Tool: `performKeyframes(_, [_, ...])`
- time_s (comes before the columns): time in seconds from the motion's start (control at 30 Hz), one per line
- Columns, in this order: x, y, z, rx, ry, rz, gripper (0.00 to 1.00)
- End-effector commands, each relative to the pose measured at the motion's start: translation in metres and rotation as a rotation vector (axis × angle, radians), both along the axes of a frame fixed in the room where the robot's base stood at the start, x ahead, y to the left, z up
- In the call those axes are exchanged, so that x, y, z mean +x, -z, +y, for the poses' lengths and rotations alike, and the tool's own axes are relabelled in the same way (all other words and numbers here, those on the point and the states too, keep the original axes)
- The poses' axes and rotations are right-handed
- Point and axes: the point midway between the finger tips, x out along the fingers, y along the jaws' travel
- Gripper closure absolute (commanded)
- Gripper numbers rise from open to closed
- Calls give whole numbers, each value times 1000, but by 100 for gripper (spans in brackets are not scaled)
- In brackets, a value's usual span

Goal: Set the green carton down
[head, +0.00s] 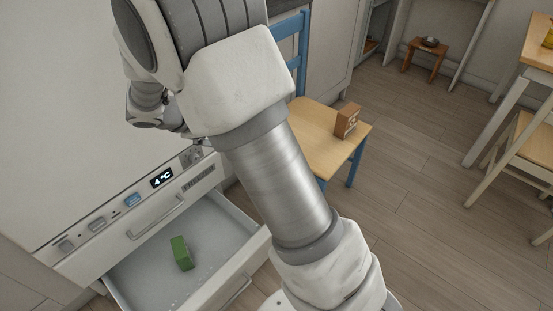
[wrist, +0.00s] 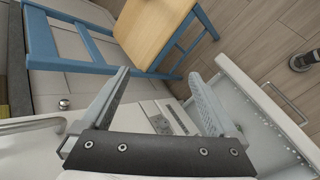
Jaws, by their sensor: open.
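The green carton (head: 181,253) rests on the floor of the open freezer drawer (head: 224,215), clear of the drawer walls. It is not visible in the wrist view. My gripper (wrist: 158,78) is open, with nothing between its two fingers. It is apart from the carton. In the head view my arm crosses the middle of the picture and the gripper's fingers cannot be made out. The wrist view shows the drawer (wrist: 236,82) at the right.
A chair (head: 303,127) with blue legs and a wooden seat stands beside the freezer, with a brown box (head: 346,121) on it. A small stool (head: 424,62) is at the back. A table (head: 538,50) and another chair (head: 530,150) stand at the right. The floor between is clear.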

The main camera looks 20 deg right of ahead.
Motion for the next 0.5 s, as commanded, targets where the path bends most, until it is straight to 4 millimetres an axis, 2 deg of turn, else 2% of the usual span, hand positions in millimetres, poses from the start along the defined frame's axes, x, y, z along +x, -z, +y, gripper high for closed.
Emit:
performKeyframes(0.03, [-11,-15,-9,44,44,-18,5])
performKeyframes(0.2, [-51,-50,-29,193,183,-64,5])
performKeyframes(0.5, [-127,-97,-50,457,398,-159,5])
